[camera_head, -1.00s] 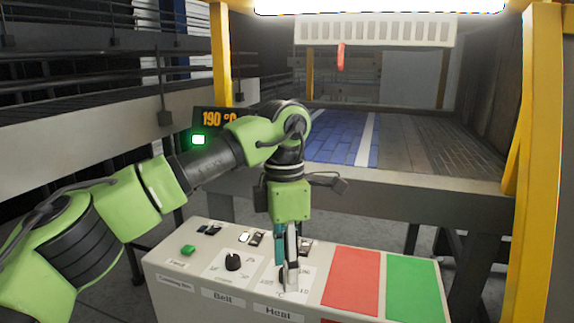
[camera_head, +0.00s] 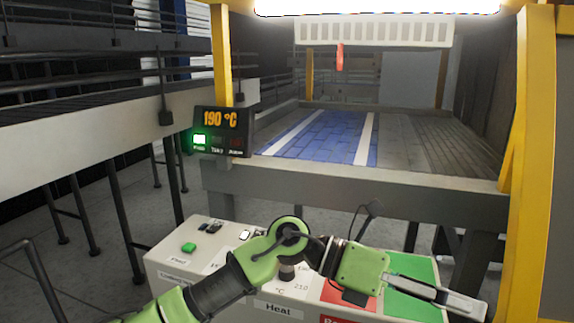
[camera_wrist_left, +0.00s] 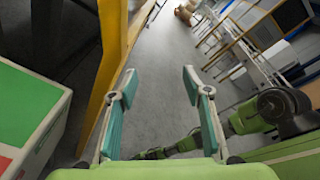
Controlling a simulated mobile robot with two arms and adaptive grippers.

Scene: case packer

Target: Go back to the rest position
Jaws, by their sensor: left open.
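My left gripper (camera_head: 440,291) is in front of the control panel (camera_head: 163,272) in the head view, turned to point right, over the red and green areas on the panel's right side. In the left wrist view its two fingers (camera_wrist_left: 160,86) are spread apart with nothing between them, above bare grey floor. The heat knob (camera_head: 287,272) stands on the panel behind my arm, clear of the fingers, and its label is partly hidden. My right gripper does not show in the head view; a green arm (camera_wrist_left: 260,115) shows at the right of the wrist view.
A display (camera_head: 221,119) reads 190 °C with a green light lit. A yellow post (camera_head: 530,150) stands close on the right; a yellow post also shows in the wrist view (camera_wrist_left: 112,50). The conveyor bed (camera_head: 330,140) lies behind the panel. Open floor (camera_wrist_left: 170,50) lies beyond the fingers.

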